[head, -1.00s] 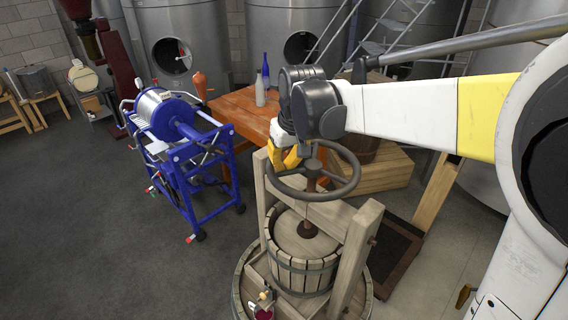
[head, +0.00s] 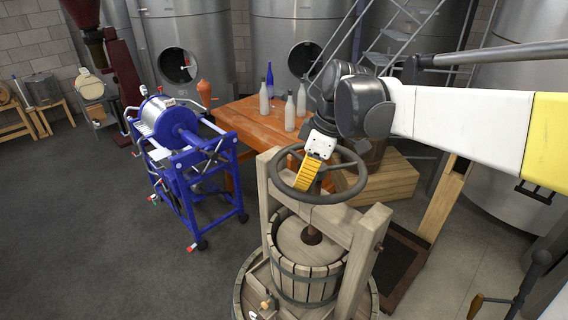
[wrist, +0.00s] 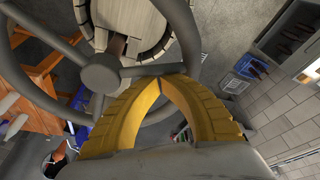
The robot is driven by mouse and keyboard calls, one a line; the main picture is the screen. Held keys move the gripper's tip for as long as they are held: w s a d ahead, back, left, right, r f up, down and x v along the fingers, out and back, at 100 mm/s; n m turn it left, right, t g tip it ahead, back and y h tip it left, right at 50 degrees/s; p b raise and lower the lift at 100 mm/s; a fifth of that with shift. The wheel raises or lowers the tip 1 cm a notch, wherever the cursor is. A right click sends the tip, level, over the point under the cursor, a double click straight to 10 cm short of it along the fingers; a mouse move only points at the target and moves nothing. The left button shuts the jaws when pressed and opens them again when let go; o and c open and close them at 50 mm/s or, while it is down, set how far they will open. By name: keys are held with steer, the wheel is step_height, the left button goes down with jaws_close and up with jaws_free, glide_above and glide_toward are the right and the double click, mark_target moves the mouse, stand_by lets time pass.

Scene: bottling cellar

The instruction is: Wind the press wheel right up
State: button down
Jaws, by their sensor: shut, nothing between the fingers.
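The dark press wheel (head: 340,196) sits on a screw above the wooden press frame (head: 372,225). My gripper (head: 305,186) is over the wheel's left half in the head view, its yellow fingers pointing down. In the wrist view the wheel's hub (wrist: 100,72) is left of the fingers, and a spoke runs behind the fingertips. My gripper (wrist: 161,84) is shut there, tips together and empty. Whether it touches the spoke or rim I cannot tell. Below, a round press plate (head: 295,240) lies inside the slatted basket (head: 300,285).
A blue wheeled machine (head: 190,165) stands left of the press. Behind is an orange table (head: 245,117) with several bottles (head: 265,102). A wooden crate (head: 390,180) stands close behind on the right. Steel tanks line the back. The floor at front left is clear.

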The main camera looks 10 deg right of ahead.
steer(key=shift+s+d, duration=0.3)
steer(key=shift+d, duration=0.05)
steer(key=shift+d, duration=0.1)
stand_by(0.3)
steer(key=shift+r, duration=0.1)
